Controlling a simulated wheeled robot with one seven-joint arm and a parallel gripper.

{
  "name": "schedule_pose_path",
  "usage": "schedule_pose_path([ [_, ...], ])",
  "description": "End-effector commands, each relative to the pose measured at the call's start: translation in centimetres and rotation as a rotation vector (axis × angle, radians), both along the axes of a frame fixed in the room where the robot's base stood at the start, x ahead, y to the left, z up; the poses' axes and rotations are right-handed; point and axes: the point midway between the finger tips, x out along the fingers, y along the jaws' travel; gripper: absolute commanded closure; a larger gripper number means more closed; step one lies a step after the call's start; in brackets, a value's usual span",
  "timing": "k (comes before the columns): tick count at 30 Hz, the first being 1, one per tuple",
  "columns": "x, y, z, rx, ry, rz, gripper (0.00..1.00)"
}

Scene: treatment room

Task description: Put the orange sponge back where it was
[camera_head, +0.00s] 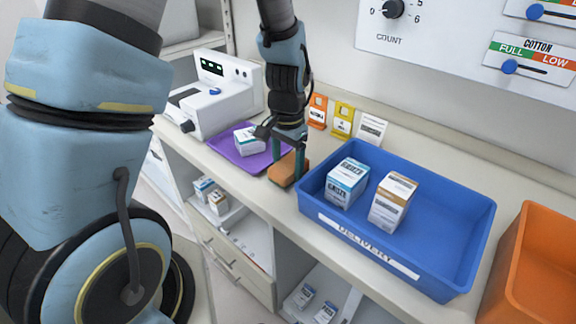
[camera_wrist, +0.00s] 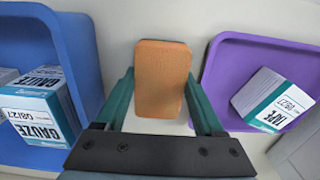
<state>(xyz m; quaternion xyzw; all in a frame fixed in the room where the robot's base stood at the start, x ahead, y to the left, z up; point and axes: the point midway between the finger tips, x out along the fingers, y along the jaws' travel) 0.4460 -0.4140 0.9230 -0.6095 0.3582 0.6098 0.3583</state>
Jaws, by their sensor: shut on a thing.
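The orange sponge (camera_head: 287,171) is between the fingers of my gripper (camera_head: 287,163), at the counter between the purple tray and the blue bin. In the wrist view the sponge (camera_wrist: 162,78) lies upright in the picture between the two green fingers of my gripper (camera_wrist: 160,95), which are shut on it. I cannot tell whether the sponge touches the counter or is slightly above it.
A purple tray (camera_head: 226,153) with a tape box (camera_head: 249,140) is on the left. A blue delivery bin (camera_head: 452,277) with a gauze box (camera_head: 347,182) and another box (camera_head: 392,202) is on the right. Upright cards (camera_head: 343,119) stand behind. An orange bin (camera_head: 540,270) is far right.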

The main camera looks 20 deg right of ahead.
Motion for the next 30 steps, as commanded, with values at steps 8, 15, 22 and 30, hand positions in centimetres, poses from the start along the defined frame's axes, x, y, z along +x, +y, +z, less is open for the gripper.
schedule_pose_path([
  [8,0.00,0.00,-0.86,-0.001,0.000,0.001,0.82],
  [15,0.00,0.01,-1.17,-0.001,0.000,0.000,0.28],
  [22,-0.01,0.01,-1.10,-0.001,0.000,0.000,0.02],
  [30,0.00,0.00,-0.95,-0.001,0.000,0.000,0.00],
])
